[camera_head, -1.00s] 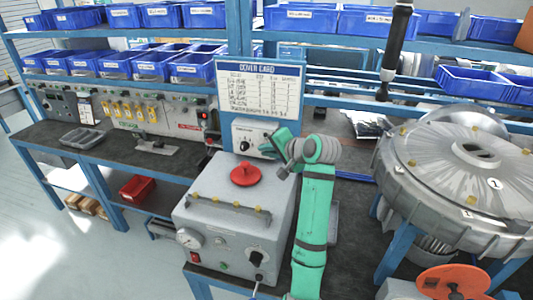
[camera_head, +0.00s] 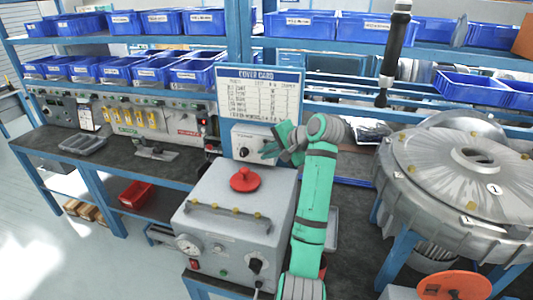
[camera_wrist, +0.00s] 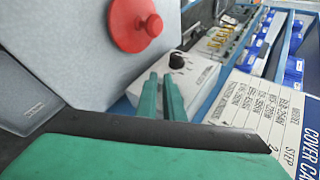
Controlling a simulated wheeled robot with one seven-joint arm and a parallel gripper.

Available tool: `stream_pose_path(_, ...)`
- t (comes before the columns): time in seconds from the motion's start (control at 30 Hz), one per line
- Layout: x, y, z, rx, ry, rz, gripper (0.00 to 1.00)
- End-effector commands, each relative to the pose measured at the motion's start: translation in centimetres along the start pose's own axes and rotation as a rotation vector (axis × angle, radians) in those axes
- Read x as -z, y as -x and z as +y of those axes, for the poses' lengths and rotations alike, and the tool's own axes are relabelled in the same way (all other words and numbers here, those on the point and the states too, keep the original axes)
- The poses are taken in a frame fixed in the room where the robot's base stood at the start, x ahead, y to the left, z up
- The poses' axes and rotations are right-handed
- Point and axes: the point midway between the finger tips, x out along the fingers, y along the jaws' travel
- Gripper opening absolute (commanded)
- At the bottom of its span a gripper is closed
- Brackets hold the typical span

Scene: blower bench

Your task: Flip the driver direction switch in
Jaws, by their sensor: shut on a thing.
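The pale driver control box (camera_head: 241,141) stands under the cover card, with a black knob (camera_head: 243,152) on its front. It also shows in the wrist view (camera_wrist: 205,73), with its knob (camera_wrist: 176,62) just beyond my fingertips. My green gripper (camera_head: 266,147) is at the right part of the box front. In the wrist view my gripper (camera_wrist: 161,82) has its two fingers close together, tips against the box face. It is shut on the small direction switch, which the fingers hide. I cannot see which way the switch points.
A grey test box (camera_head: 228,230) with a red knob (camera_head: 244,180) stands in front, close below my gripper. The cover card (camera_head: 259,93) is just above. A large metal blower housing (camera_head: 460,185) fills the right. A black driver (camera_head: 393,55) hangs at the upper right.

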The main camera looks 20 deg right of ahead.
Motion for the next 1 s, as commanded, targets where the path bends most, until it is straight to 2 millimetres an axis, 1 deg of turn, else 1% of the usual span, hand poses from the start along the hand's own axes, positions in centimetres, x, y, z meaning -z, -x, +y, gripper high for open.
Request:
stream_pose_path(0.03, 0.1, 0.1, 0.0, 0.001, -0.001, 0.004, 0.0)
stream_pose_path(0.1, 0.1, 0.1, 0.0, 0.001, -0.001, 0.003, 0.2)
stream_pose_path(0.13, 0.1, 0.1, 0.0, 0.001, -0.001, 0.003, 0.26)
stream_pose_path(0.43, 0.1, 0.1, 0.0, 0.001, 0.0, 0.002, 0.26)
stream_pose_path(0.57, 0.1, 0.9, 0.0, 0.002, 0.0, 0.003, 0.26)
stream_pose_path(0.67, 0.1, 2.4, -0.1, 0.003, 0.001, 0.005, 0.26)
stream_pose_path(0.9, 0.1, 6.9, -0.1, 0.003, 0.0, 0.004, 0.26)
stream_pose_path(1.0, 0.1, 8.5, 0.0, 0.003, 0.0, 0.004, 0.26)
